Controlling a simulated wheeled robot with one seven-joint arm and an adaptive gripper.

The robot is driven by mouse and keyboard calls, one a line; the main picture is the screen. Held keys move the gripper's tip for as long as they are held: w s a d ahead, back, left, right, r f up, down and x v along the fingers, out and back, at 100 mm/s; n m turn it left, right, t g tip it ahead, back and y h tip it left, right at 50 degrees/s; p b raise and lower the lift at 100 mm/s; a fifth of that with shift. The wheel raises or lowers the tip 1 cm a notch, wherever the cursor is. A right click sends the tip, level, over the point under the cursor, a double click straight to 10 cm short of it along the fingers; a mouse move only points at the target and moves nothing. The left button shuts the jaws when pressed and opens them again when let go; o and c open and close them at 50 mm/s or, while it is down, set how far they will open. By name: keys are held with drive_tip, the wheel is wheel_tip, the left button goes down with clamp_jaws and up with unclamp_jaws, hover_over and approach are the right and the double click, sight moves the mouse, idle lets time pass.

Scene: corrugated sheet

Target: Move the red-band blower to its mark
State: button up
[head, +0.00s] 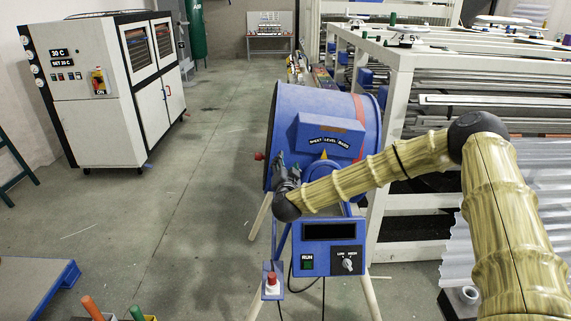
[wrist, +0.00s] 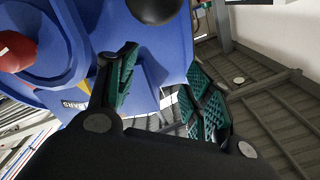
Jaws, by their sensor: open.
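A big blue drum-shaped blower (head: 283,110) with a reddish band (head: 358,108) near its right rim stands on pale legs in the middle of the head view. Its front housing has a curved label and a yellow pointer (head: 323,155). My gripper (head: 280,165) is at the lower left of the drum's front, partly hidden by my wrist. In the wrist view my gripper (wrist: 165,92) is open, its green-padded fingers apart, with blue casing (wrist: 75,100) beyond. A red knob (wrist: 14,50) and a black knob (wrist: 154,7) are close by. I cannot make out the mark.
A control box (head: 322,248) with a green RUN button and a dial hangs below the drum, beside a red button box (head: 272,282). A white rack (head: 398,90) stands close on the right. A white cabinet (head: 95,115) is at left. The grey floor between is clear.

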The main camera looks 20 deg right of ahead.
drive_tip(key=shift+w+a+f, duration=0.1)
drive_tip(key=shift+w+f, duration=0.75)
drive_tip(key=shift+w, duration=0.1)
drive_tip(key=shift+s+r, duration=0.45)
drive_tip(key=shift+s, duration=0.05)
drive_tip(key=c, duration=0.9)
drive_tip(key=shift+w+f, duration=0.3)
clamp_jaws()
drive_tip(key=shift+c, duration=1)
unclamp_jaws()
drive_tip(key=shift+s+r, duration=0.15)
drive_tip(key=o, duration=1.1)
